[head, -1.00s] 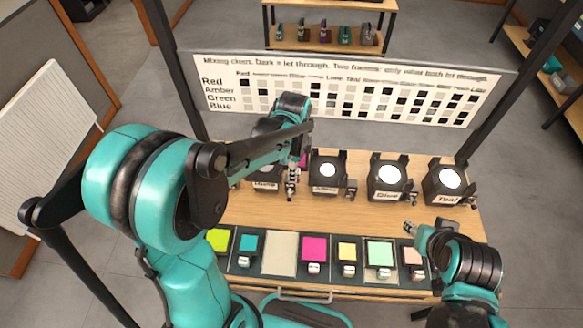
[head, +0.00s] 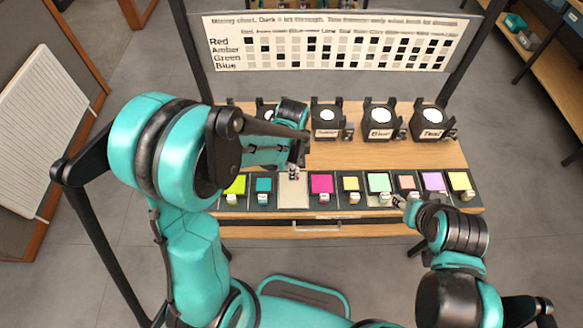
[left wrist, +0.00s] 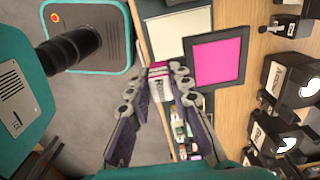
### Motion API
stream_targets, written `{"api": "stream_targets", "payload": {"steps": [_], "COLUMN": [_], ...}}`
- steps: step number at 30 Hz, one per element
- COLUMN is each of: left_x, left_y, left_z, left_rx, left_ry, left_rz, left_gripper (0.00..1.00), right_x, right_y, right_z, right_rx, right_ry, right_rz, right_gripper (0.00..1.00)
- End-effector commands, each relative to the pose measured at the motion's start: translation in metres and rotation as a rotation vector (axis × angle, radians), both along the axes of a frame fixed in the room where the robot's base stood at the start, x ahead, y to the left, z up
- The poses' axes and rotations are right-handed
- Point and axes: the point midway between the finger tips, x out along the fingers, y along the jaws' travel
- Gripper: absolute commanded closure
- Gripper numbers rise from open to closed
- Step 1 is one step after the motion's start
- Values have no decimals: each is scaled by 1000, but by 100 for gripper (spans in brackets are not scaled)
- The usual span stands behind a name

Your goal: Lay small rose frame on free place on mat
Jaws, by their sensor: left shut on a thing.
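The small rose frame, a pink panel with a dark border (left wrist: 215,58), is held by its labelled tab in my left gripper (left wrist: 160,84). In the head view the left gripper (head: 294,172) is just above the back of the bare cream place (head: 291,192) on the mat.
Several other coloured frames fill the mat. A mixing chart (head: 335,42) stands at the back.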

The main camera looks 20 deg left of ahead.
Motion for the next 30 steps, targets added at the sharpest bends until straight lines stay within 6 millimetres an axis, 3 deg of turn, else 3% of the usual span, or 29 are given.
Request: {"api": "stream_targets", "payload": {"steps": [30], "left_x": [0], "left_y": [0], "left_z": [-110], "left_rx": [0], "left_ry": [0], "left_rz": [0], "left_gripper": [100], "right_x": [0], "right_y": [0], "right_z": [-91], "right_rx": [0], "right_ry": [0], "right_rz": [0], "right_gripper": [60]}}
